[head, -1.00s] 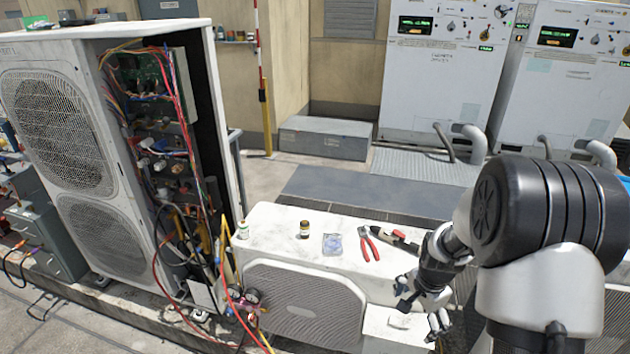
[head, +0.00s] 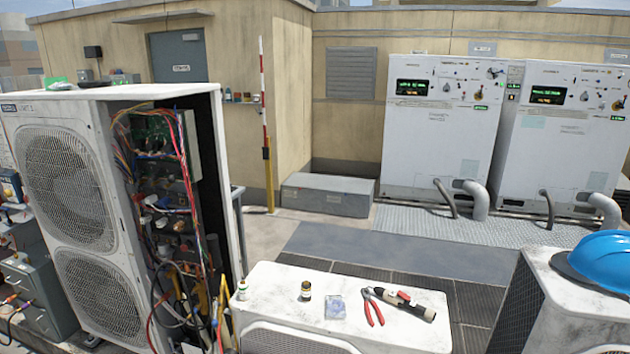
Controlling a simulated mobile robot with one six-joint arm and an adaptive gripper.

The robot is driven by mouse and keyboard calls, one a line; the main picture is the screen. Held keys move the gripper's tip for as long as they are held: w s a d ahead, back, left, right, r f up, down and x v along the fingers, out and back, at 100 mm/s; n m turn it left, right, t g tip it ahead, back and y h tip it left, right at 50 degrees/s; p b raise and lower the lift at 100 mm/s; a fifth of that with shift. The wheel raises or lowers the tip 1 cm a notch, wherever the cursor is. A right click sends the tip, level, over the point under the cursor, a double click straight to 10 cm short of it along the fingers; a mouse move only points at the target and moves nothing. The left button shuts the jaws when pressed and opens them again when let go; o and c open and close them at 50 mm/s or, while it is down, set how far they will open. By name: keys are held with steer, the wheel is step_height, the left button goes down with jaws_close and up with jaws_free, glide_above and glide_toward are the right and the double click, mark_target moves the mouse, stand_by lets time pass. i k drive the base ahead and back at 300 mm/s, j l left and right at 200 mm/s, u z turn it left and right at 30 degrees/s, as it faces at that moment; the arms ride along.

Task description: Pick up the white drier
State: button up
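I cannot make out a white drier in this head view. The white condenser unit (head: 275,275) at the bottom middle bears several small things on its top. They are a small white-and-green bottle (head: 241,290), a brown bottle with a pale label (head: 306,291), a clear packet (head: 335,307), red-handled pliers (head: 374,307) and a dark, long tool with a red part (head: 404,303). The front of this unit is cut off by the bottom edge of the picture. My gripper is not in view.
A tall opened condenser (head: 75,190) with loose wires stands at the left. A blue hard hat (head: 600,258) lies on another white unit (head: 575,315) at the right. A grey box (head: 327,195) and white cabinets (head: 440,130) stand behind. The grey mat (head: 400,248) is clear.

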mark_target(243, 290)
steer(key=j, duration=0.75)
steer(key=k+j, duration=0.15)
steer(key=j, duration=0.65)
steer(key=i+j, duration=0.25)
steer(key=i, duration=0.25)
steer(key=i+j, duration=0.25)
steer(key=i, duration=0.25)
steer(key=i+j, duration=0.3)
steer(key=i, duration=0.25)
steer(key=i+j, duration=0.25)
steer(key=i, duration=0.25)
